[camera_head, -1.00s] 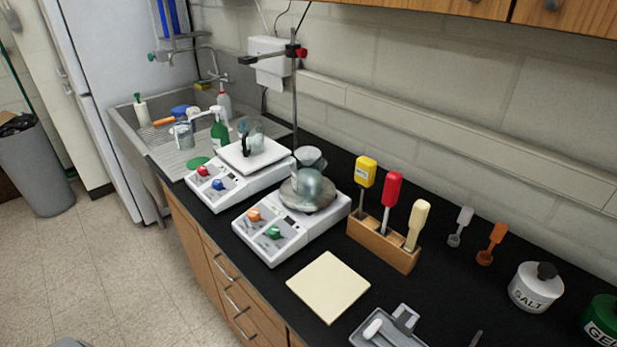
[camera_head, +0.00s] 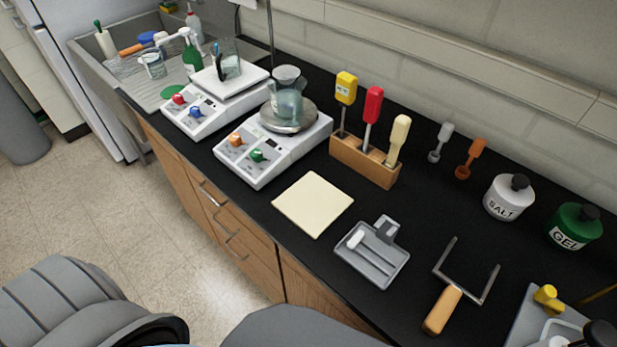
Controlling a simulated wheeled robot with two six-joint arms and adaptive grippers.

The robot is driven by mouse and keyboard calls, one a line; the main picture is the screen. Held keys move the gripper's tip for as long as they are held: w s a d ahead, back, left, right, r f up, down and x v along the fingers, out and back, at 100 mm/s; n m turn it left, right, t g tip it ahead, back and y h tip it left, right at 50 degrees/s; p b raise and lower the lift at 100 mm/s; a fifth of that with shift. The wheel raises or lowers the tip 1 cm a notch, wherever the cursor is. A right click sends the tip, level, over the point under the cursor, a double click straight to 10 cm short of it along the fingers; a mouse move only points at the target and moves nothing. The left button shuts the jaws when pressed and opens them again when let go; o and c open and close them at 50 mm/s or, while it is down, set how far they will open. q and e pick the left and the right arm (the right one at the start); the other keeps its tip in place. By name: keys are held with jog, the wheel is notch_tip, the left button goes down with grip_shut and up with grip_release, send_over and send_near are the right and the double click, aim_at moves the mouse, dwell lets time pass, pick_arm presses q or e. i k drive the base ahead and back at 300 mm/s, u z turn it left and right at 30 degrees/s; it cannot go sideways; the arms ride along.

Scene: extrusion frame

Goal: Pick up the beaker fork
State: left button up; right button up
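The beaker fork (camera_head: 444,309) lies on the black countertop at the lower right. It has an orange-tan handle pointing toward the counter's front edge and a grey U-shaped metal prong end pointing to the back right. Nothing touches it. Neither of my grippers is in view. Grey rounded parts of my own body show along the bottom left edge, apart from the fork.
A grey tray (camera_head: 362,269) with a white piece lies left of the fork, beside a cream square pad (camera_head: 313,204). Salt (camera_head: 508,200) and gel (camera_head: 573,227) jars stand behind. A wooden tool block (camera_head: 364,163) and two hot plates stand further left.

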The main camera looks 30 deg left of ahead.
aim_at(440, 314)
jog(key=z, duration=1.7)
jog(key=k, duration=1.15)
jog(key=u, duration=1.75)
